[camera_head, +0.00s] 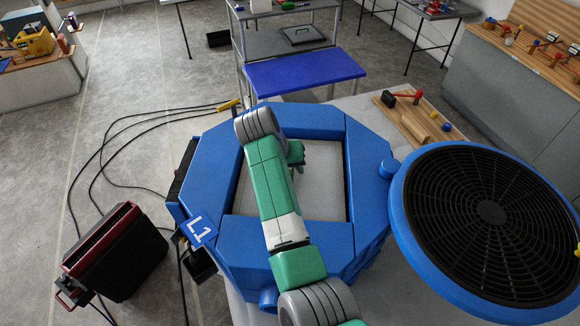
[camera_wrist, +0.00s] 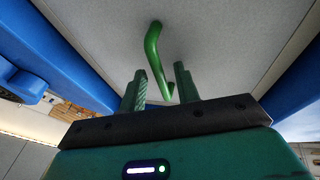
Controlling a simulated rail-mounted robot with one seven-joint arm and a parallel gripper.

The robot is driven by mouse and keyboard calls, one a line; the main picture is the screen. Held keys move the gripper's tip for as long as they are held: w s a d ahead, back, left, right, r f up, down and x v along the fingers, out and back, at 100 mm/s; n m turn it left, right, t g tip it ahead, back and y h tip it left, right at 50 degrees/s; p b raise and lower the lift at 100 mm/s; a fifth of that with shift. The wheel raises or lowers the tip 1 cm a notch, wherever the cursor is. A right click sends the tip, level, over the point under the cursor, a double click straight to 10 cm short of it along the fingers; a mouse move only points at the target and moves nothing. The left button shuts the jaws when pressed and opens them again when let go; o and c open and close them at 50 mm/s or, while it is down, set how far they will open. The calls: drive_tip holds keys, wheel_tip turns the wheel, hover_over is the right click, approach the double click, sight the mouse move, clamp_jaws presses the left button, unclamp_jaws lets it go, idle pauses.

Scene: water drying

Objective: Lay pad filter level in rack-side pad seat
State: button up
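The pad filter (camera_head: 318,185) shows in the head view as a pale grey panel inside the square opening of the blue octagonal housing (camera_head: 372,165). My arm hides its middle and left part. I cannot tell whether it lies level or how deep it sits. In the wrist view the pale panel (camera_wrist: 215,35) fills the background, with a green bar handle (camera_wrist: 153,50) on it. My gripper (camera_wrist: 160,88) is open, and the handle's lower end shows between its two fingers, with gaps visible on both sides. My gripper (camera_head: 297,160) is largely hidden behind my arm in the head view.
A round blue lid with a black grille (camera_head: 490,215) stands open at the housing's right. A black and red case (camera_head: 115,250) and cables (camera_head: 125,125) lie on the left floor. A blue-topped rack (camera_head: 305,72) stands behind. A wooden tool board (camera_head: 420,120) is back right.

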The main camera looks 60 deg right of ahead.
drive_tip(key=v, duration=1.2)
drive_tip(key=shift+r+b, duration=0.35)
drive_tip(key=shift+b, duration=0.05)
drive_tip(key=w+a+r+n+t+h, duration=0.2)
drive_tip(key=w+a+r+n+t, duration=0.1)
drive_tip(key=w+a+r+t, duration=0.5)
drive_tip(key=w+a+r+n+t+h, duration=0.25)
drive_tip(key=w+a+r+t, duration=0.3)
drive_tip(key=a+r, duration=0.35)
drive_tip(key=s+a+r+n+t+y, duration=0.2)
drive_tip(key=a+r+t, duration=0.25)
drive_tip(key=a, duration=0.35)
drive_tip(key=s+a+r+n+t+y, duration=0.1)
drive_tip(key=s+a+r+n+t, duration=0.15)
drive_tip(key=a+r, duration=0.5)
drive_tip(key=s+a+r+n+t+y, duration=0.3)
drive_tip(key=s+a+r+t+y, duration=0.3)
drive_tip(key=s+a, duration=0.4)
drive_tip(key=shift+a+n, duration=0.3)
drive_tip(key=shift+a, duration=0.8)
